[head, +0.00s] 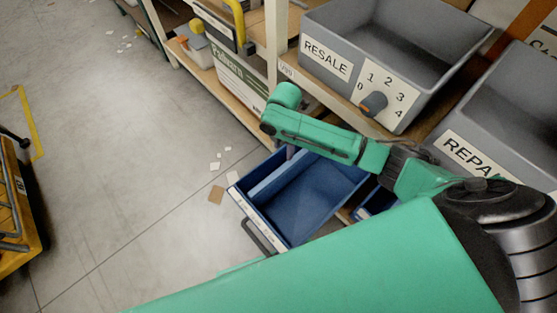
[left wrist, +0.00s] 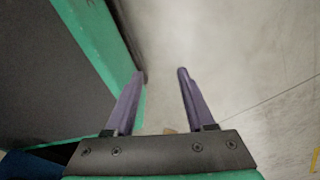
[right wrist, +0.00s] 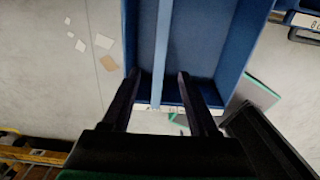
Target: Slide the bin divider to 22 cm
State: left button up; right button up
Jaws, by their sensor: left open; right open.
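The blue bin (head: 340,179) is a pulled-out open drawer below the grey bins in the head view. Its divider (head: 268,182) is a lighter blue strip near the left side; a white strip with unreadable marks runs along the bin's front edge. My right gripper (head: 291,153) is over the bin, mostly hidden by its arm. In the right wrist view, my right gripper's open fingers (right wrist: 157,80) appear either side of the divider (right wrist: 162,45), with gaps; I cannot tell their height against it. My left gripper (left wrist: 161,76) is open and empty over floor.
A grey RESALE bin (head: 327,62) with a numbered dial (head: 374,103) and a REPAIR bin (head: 447,132) sit on the rack above. Paper scraps (head: 216,195) lie on the floor. A yellow cart (head: 18,220) stands far left. The floor left of the drawer is mostly clear.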

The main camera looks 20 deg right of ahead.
jog(key=b, duration=0.2)
send_over(283, 168)
notch_tip(283, 168, down, 7)
jog(key=shift+s+a+r, duration=0.1)
notch_tip(283, 168, down, 6)
jog(key=shift+r+b, duration=0.1)
jog(key=shift+b, duration=0.8)
jog(key=shift+f, duration=0.6)
pick_arm(q)
jog(key=w, duration=0.1)
jog(key=w+f, duration=0.1)
jog(key=w, duration=0.3)
jog(key=shift+d+f, duration=0.3)
jog(key=shift+d, duration=0.05)
pick_arm(e)
grip_shut()
